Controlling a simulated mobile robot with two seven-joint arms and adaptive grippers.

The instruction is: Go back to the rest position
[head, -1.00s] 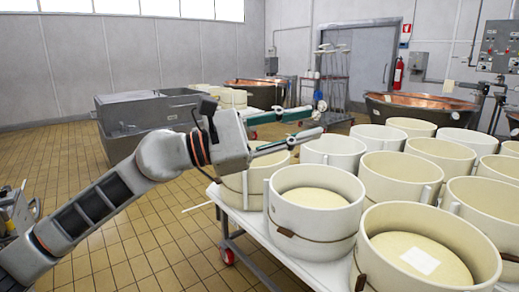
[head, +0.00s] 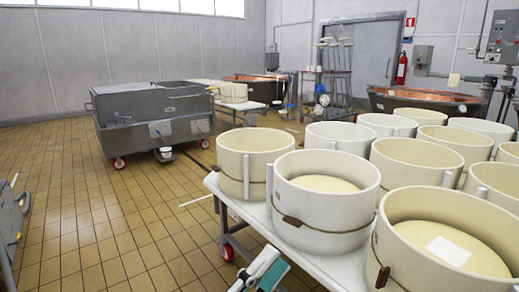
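My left gripper (head: 264,268) shows only in part at the bottom edge of the head view. A grey finger with a teal pad is visible, below and in front of the near edge of the white table (head: 258,222). The rest of that gripper and its arm are out of frame, so its opening cannot be judged. Nothing is seen held in the visible part. My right gripper is not in view.
Several cream round moulds (head: 325,212) crowd the wheeled white table, close to my left finger. A grey wheeled vat (head: 150,112) stands at the back left. Copper vats (head: 425,99) stand at the back. The tiled floor (head: 110,215) at left is mostly clear.

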